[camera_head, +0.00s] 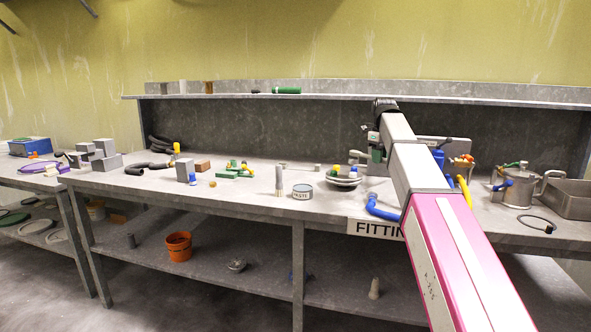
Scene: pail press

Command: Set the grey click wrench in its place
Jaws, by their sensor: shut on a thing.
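My gripper (371,154) is at the far end of my arm, over the back half of the bench, just right of the stacked pale dishes (343,176). It is small in view and partly hidden by my own wrist. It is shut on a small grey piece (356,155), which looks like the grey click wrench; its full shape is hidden. A green part shows close beside the jaws. I cannot tell the wrench's place from this view.
The bench holds a grey tin (302,192), an upright grey cylinder (279,180), green blocks (232,172) and a blue hose (381,208). A metal pail (516,188) and a grey bin (568,198) stand at right. A shelf (330,96) runs behind. The front left-middle is fairly clear.

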